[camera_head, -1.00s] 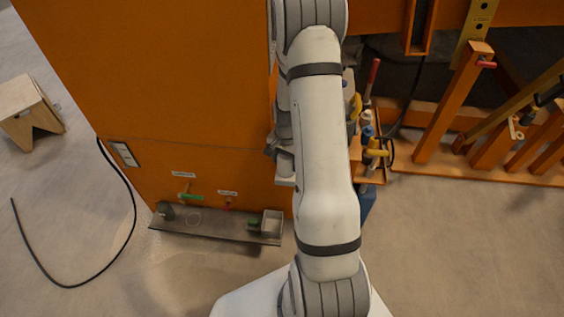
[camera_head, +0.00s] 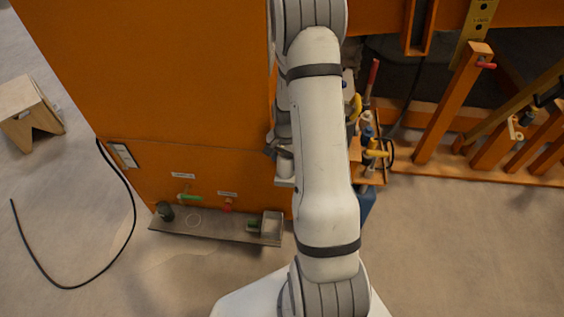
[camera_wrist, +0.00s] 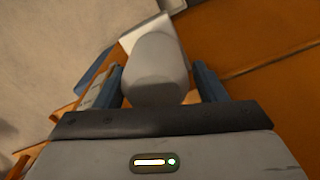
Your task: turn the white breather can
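The white breather can (camera_wrist: 156,68) fills the space between the two blue-grey fingers of my gripper (camera_wrist: 157,70) in the wrist view. The fingers stand on either side of it. A narrow gap shows on its right; on its left the finger looks very close, and contact cannot be told. In the head view, the can (camera_head: 285,165) shows partly beside my arm, just below the gripper (camera_head: 274,148), which is mostly hidden by my arm.
An orange cabinet (camera_head: 180,80) stands beside the can. A metal tray (camera_head: 215,224) lies at its foot, below a green handle (camera_head: 190,197) and a red one (camera_head: 228,205). A tool holder (camera_head: 368,168) with several tools stands right of my arm.

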